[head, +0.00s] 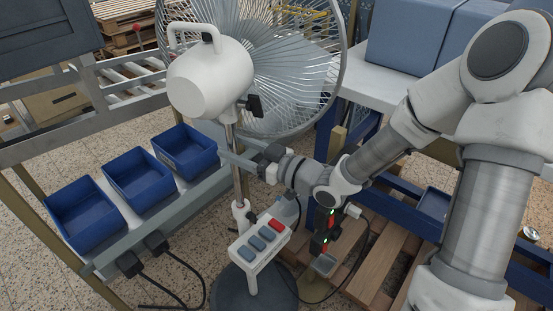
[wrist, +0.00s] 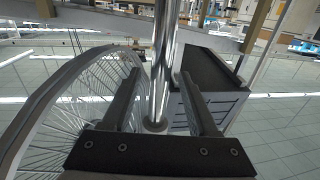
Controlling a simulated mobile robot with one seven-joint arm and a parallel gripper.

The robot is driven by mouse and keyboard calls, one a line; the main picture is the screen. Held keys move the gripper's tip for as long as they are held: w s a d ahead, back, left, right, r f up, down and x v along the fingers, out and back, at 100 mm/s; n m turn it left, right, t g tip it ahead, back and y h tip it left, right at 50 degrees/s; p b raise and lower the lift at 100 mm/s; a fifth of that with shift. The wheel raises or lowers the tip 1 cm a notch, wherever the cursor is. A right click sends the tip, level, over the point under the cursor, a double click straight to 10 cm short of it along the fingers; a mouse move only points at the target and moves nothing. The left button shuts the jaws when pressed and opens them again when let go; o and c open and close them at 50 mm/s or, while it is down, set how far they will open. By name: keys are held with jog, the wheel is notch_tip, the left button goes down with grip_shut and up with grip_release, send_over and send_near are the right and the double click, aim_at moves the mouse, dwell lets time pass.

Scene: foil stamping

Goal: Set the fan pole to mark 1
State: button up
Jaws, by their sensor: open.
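The standing fan has a white motor housing (head: 210,78) and a round wire cage (head: 268,65). Its chrome fan pole (head: 239,186) runs down from the housing to a white collar (head: 241,211). My gripper (head: 244,164) is at the pole below the housing, coming from the right. In the wrist view the pole (wrist: 162,65) stands between my two open fingers (wrist: 158,88), with visible gaps beside it. The cage (wrist: 75,105) is left of the fingers there. I cannot make out any numbered mark on the pole.
Several blue bins (head: 136,181) line a shelf at left. A wooden pallet (head: 383,262) lies at right. Cables cross the floor.

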jog(key=p+v, duration=0.2)
jog(key=v, duration=1.1)
jog(key=shift+f, duration=0.15)
